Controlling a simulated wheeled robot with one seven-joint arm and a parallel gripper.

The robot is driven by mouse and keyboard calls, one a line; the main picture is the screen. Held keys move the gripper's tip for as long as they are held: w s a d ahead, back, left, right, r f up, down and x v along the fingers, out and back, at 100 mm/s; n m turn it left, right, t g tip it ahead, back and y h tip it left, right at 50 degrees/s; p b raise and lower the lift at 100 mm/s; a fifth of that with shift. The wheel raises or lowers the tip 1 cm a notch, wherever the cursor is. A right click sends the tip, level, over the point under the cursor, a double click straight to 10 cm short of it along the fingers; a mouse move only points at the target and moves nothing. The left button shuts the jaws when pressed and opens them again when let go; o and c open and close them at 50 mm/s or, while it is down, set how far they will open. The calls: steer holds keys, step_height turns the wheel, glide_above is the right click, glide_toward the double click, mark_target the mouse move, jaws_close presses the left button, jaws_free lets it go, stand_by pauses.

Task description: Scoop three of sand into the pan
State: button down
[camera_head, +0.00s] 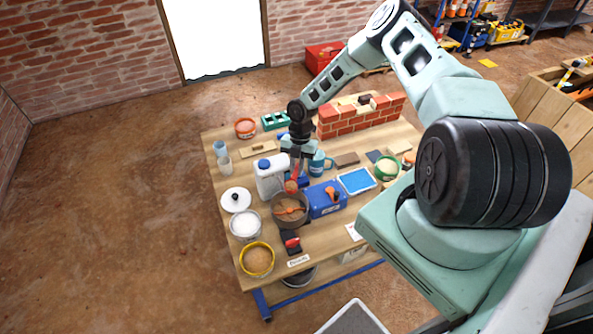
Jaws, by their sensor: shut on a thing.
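My gripper (297,166) points down above the middle of the table and is shut on a small orange-red tool (291,184), seemingly a scoop. The tool's lower end is over a dark grey round pan (276,216); I cannot tell if they touch. The pan holds some brown-orange material. A yellow-rimmed tub (257,260) of tan sand-like material stands at the table's front left. A green-rimmed tub (387,168) of paler grainy material stands at the right. Which one holds the task's sand is not clear. The tool's load is too small to tell.
A metal pot (245,225) of white powder and a white lid (235,199) are left of the pan. A white jug (270,180) stands close behind it, and a blue box (327,198) close right. A small brick wall (350,119) stands at the back.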

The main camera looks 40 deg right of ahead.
steer(key=shift+s+a+r+t+h+p, duration=0.15)
steer(key=shift+a+r+t+h+p, duration=0.25)
steer(key=shift+p, duration=0.9)
steer(key=shift+s+f+t+h+p, duration=0.1)
steer(key=shift+f+t+h+p, duration=0.2)
steer(key=shift+h+p, duration=0.4)
steer(key=shift+s+a+f+b, duration=0.1)
steer(key=shift+a+f+b, duration=0.05)
steer(key=shift+f+b, duration=0.25)
steer(key=shift+a+f+h+b, duration=0.15)
steer(key=shift+h+b, duration=0.15)
steer(key=shift+b, duration=0.15)
steer(key=shift+t, duration=0.4)
steer(key=shift+s+f+h+b, duration=0.1)
steer(key=shift+h+b, duration=0.2)
steer(key=shift+b, duration=1.05)
steer(key=shift+s+b, duration=0.1)
steer(key=shift+b, duration=1)
steer(key=b, duration=0.2)
steer(key=shift+a+t+h+b, duration=0.1)
steer(key=shift+t+h+b, duration=0.2)
steer(key=shift+b, duration=0.1)
